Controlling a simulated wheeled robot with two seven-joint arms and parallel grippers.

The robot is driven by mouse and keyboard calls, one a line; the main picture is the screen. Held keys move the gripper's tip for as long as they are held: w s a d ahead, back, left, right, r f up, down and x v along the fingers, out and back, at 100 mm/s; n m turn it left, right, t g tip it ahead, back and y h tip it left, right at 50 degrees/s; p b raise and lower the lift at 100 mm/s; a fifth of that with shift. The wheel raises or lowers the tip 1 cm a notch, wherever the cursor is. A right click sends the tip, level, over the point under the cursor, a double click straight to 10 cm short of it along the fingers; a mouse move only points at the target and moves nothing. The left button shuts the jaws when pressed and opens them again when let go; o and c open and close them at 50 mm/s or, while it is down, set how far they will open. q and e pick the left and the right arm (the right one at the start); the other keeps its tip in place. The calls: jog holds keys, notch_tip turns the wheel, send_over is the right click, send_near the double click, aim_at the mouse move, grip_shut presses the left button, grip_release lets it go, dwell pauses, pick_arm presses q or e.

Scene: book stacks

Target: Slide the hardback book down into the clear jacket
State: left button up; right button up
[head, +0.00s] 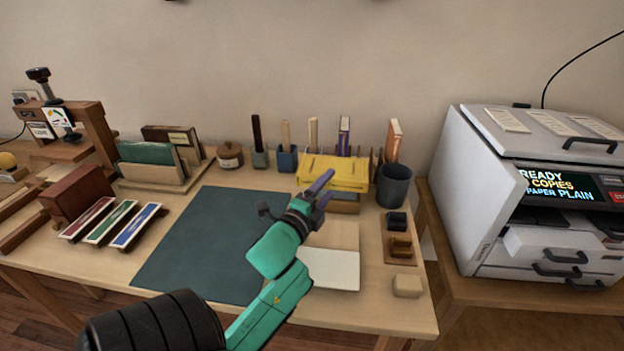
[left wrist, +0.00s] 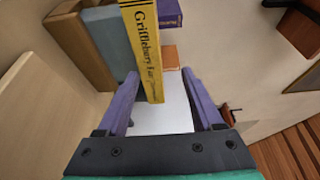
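A yellow hardback book (head: 335,172) lies at the back right of the table, above a wooden support. Its lettered spine (left wrist: 143,45) shows in the left wrist view. My left gripper (head: 322,188) is just in front of the book. In the left wrist view my left gripper (left wrist: 160,74) has its two purple fingers well apart. The spine reaches between the fingertips, nearer the left finger, with a clear gap to the right finger. I cannot make out the clear jacket with certainty. My right gripper is not in view.
A dark green mat (head: 205,245) covers the table's middle. A white pad (head: 333,268) lies right of it. A dark cup (head: 394,186), small blocks (head: 407,286) and a copier (head: 480,190) stand to the right. Upright books (head: 150,155) and colored trays (head: 110,222) are left.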

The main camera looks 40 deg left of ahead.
pick_arm(q)
jog(key=v, duration=0.8)
jog(key=shift+s+d, duration=0.1)
jog(key=shift+s, duration=0.05)
